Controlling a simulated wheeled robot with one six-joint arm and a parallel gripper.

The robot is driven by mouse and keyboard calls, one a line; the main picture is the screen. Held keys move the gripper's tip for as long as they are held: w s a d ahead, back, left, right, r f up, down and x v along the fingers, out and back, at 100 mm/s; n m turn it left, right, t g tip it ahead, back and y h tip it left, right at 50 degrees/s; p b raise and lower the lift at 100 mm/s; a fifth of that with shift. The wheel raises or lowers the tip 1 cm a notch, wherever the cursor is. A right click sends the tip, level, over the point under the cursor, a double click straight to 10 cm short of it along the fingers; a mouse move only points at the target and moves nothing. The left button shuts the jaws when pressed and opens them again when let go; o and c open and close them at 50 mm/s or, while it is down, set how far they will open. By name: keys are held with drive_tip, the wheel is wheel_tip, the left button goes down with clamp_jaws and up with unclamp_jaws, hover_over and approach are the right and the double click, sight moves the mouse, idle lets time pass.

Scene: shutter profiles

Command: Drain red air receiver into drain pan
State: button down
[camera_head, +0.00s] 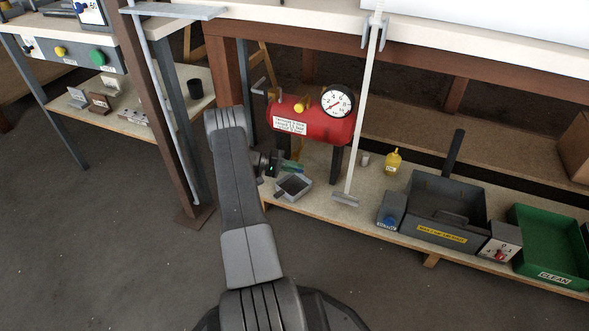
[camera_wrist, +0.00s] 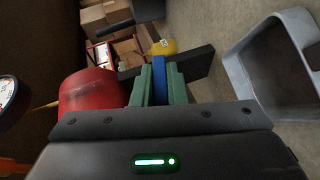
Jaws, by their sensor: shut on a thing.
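The red air receiver (camera_head: 312,124) stands on dark legs on the low shelf, with a round white gauge (camera_head: 337,101) at its right end. Its red body also shows at the left of the wrist view (camera_wrist: 88,92). My gripper (camera_head: 292,167) is under the receiver's left part. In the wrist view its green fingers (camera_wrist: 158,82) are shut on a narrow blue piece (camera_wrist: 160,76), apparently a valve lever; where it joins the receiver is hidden. The grey drain pan (camera_head: 293,187) sits on the shelf below my gripper and fills the right of the wrist view (camera_wrist: 272,55).
A white pole (camera_head: 366,103) stands just right of the receiver. A yellow bottle (camera_head: 392,162), a dark grey bin (camera_head: 441,213) and a green tray (camera_head: 548,240) are farther right on the shelf. A brown post (camera_head: 157,100) rises at the left. The floor in front is clear.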

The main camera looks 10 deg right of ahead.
drive_tip(key=shift+r+n+h, duration=0.2)
drive_tip(key=shift+n+h, duration=0.3)
drive_tip(key=shift+h, duration=0.6)
drive_tip(key=shift+g, duration=0.3)
drive_tip(key=c, duration=1.4)
unclamp_jaws()
drive_tip(key=shift+c, duration=0.2)
drive_tip(key=f+p+v, duration=0.1)
drive_tip(key=p+v, duration=0.1)
drive_tip(key=v, duration=1.1)
drive_tip(key=shift+a+r, duration=0.25)
drive_tip(key=shift+a, duration=0.15)
